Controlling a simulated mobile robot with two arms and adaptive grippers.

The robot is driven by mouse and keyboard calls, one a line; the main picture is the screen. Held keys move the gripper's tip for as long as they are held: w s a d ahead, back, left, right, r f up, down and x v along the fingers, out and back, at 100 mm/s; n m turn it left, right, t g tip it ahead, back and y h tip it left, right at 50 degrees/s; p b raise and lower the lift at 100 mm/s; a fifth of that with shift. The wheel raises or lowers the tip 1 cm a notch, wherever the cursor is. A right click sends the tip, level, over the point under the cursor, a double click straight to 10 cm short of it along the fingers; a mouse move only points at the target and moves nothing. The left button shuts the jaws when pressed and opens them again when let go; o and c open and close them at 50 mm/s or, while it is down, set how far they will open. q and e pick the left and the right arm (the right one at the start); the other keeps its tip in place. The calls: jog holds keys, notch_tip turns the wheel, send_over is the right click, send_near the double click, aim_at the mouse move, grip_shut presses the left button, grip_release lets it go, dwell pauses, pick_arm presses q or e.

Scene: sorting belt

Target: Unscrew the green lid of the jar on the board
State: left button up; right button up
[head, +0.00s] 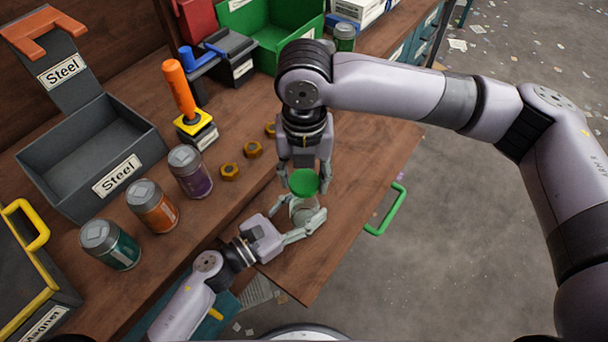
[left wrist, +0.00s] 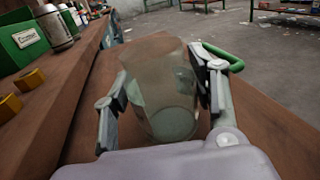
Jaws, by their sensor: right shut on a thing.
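The clear jar (head: 302,207) stands on the brown board (head: 305,272), between the fingers of my left gripper (head: 298,222). In the left wrist view the see-through jar (left wrist: 160,85) has a finger against each side, and no lid shows on its top. The green lid (head: 303,182) is in my right gripper (head: 303,174), which points down from above with a finger on each side. The lid is above the jar in the head view. The right gripper and lid are out of the left wrist view.
Several jars, such as the purple one (head: 190,171), and rusty nuts (head: 230,172) are left of the board. A grey Steel bin (head: 75,185), green bin (head: 290,52) and orange-handled tool (head: 178,88) stand behind. A green handle (head: 387,212) sticks out at the board's right edge.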

pick_arm(q)
jog(key=o, duration=0.4)
jog(key=shift+s, duration=0.1)
